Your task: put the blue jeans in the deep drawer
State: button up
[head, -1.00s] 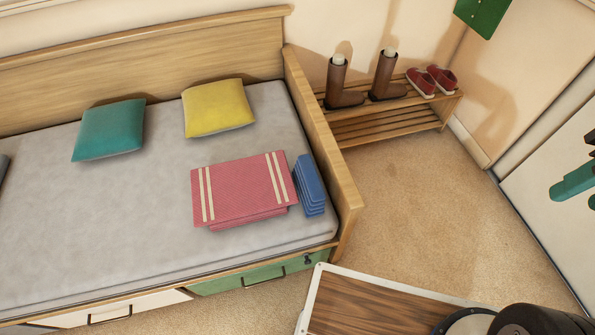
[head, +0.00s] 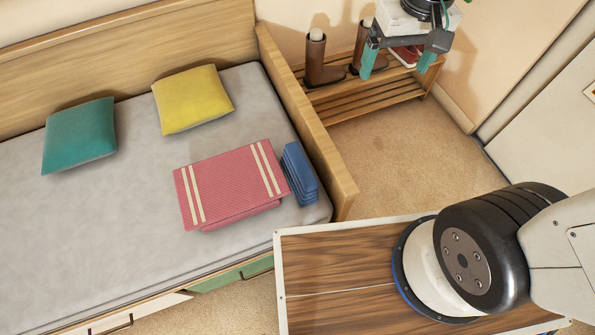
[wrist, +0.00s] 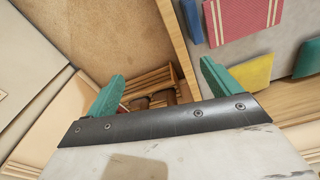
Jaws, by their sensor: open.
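The blue jeans (head: 299,174), a neat folded blue stack, lie on the bed near its right end, beside a folded pink blanket. They also show in the wrist view (wrist: 191,20). Under the bed's front edge are a green drawer (head: 232,277) and a white drawer (head: 125,322), both apparently shut; I cannot tell which is the deep one. My gripper (head: 398,66), with teal fingers, is open and empty in front of the shoe rack, away from the jeans. Its fingers also show in the wrist view (wrist: 160,75).
The pink blanket (head: 228,187), teal cushion (head: 79,136) and yellow cushion (head: 193,99) lie on the bed. The bed's end board (head: 305,120) rises beside the jeans. The shoe rack (head: 370,108) holds brown boots and red shoes. Carpet (head: 400,155) between is clear.

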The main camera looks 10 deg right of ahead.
jog(key=w+a+f, duration=0.6)
jog(key=f, duration=0.4)
jog(key=n+g, duration=0.1)
jog(key=n, duration=0.1)
send_over(298, 164)
notch_tip(298, 164, down, 26)
jog(key=shift+s+d+r, duration=0.1)
jog(key=shift+s+d, duration=0.05)
notch_tip(298, 164, down, 9)
jog(key=shift+r, duration=0.2)
grip_shut()
jog(key=shift+r, duration=0.15)
